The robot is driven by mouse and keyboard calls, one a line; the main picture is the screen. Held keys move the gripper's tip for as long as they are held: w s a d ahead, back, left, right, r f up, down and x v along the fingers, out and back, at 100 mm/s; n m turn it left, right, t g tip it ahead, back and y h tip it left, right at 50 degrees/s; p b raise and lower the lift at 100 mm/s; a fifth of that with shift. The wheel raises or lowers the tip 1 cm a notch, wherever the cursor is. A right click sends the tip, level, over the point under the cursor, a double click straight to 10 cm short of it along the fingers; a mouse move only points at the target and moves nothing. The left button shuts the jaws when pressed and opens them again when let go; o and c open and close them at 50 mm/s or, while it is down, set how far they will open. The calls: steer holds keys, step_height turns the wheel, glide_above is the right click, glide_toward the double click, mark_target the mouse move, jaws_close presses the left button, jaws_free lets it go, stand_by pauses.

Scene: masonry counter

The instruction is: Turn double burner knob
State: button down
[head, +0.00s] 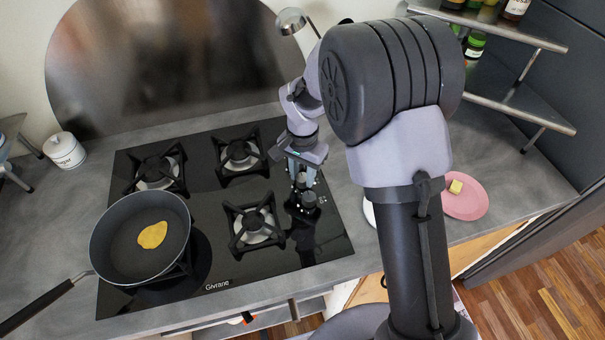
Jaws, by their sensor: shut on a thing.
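The black glass cooktop (228,265) is set in the grey counter and has several burners. Its knobs (309,199) stand in a group on its right side, under my gripper. My gripper (302,178) points down there, with its fingers on either side of a knob and shut on it. The fingers and my arm partly hide the knobs, so I cannot read any marking or tell which burner this one serves.
A frying pan (122,245) with a yellow piece (152,235) in it stands on the front left burner, handle toward the lower left. A sugar jar (64,151) is at the left. A pink plate (464,200) with a yellow block (455,187) lies at the right. Metal shelves (520,103) are at the upper right.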

mark_target(303, 177)
steer(key=c, duration=1.3)
jaws_free()
step_height(303, 177, up, 17)
steer(key=p, duration=0.5)
steer(key=shift+r, duration=0.2)
steer(key=s+d+r+t+y+b, duration=0.1)
steer(key=s+d+r+t+b, duration=0.2)
steer(key=s, duration=0.4)
steer(key=s+d+r+y+b, duration=0.1)
steer(key=s+d+r+b, duration=0.2)
steer(key=s+d, duration=0.25)
steer(key=s+d+f+n+t+b, duration=0.1)
steer(key=s+f+t+b, duration=0.1)
steer(key=s, duration=0.9)
steer(key=shift+d+f+n+t, duration=0.3)
steer(key=shift+d+f+t, duration=0.1)
steer(key=shift+f, duration=0.2)
